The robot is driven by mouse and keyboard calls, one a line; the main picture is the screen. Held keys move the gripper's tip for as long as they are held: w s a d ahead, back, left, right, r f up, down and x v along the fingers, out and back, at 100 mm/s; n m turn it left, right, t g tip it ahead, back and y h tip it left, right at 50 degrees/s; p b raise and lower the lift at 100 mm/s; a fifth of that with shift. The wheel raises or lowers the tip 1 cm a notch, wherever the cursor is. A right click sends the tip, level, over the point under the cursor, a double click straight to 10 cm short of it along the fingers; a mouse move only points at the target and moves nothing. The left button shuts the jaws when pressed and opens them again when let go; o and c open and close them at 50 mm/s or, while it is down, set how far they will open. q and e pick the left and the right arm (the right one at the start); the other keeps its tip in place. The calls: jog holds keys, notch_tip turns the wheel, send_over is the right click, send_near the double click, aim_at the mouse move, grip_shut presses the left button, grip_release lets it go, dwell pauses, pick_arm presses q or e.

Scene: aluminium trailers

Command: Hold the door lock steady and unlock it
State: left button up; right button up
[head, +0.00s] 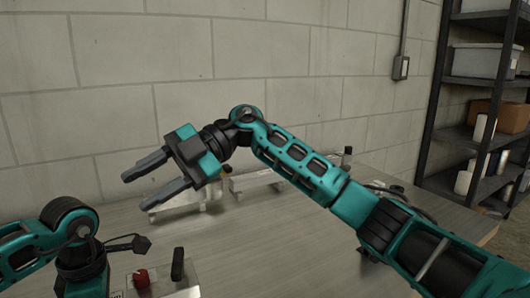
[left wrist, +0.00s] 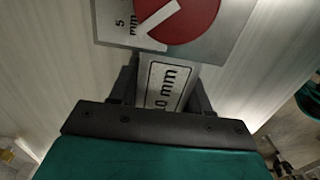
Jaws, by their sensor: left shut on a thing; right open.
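The door lock is a grey metal plate (left wrist: 226,40) with a red round part (left wrist: 182,14) and a white pointer shape across it, seen in the left wrist view. A "5 mm" label and a second, partly hidden "mm" label show on it. My right gripper (head: 136,191) is open and empty, above the table and farther back than the lock.
Pale metal pieces (head: 256,182) lie at the back of the table (head: 270,250) by the block wall, partly behind my right arm. A black upright handle (head: 178,264) is beside the red part. Dark shelving (head: 455,110) stands at right. The table's middle is clear.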

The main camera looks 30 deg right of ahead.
jog(key=w+d+m+t, duration=0.2)
jog(key=d+m+t, duration=0.2)
jog(key=d, duration=0.6)
jog(key=w+d+m+t+y, duration=0.1)
jog(key=d+m+t, duration=0.3)
jog(key=d+t, duration=0.4)
jog(key=w+d+m+t+y, duration=0.1)
jog(key=w+d+m+t, duration=0.1)
jog(key=d+m+t, duration=0.2)
jog(key=d+t, duration=0.3)
jog(key=d, duration=0.4)
jog(key=shift+w+d, duration=0.3)
jog(key=shift+w, duration=0.1)
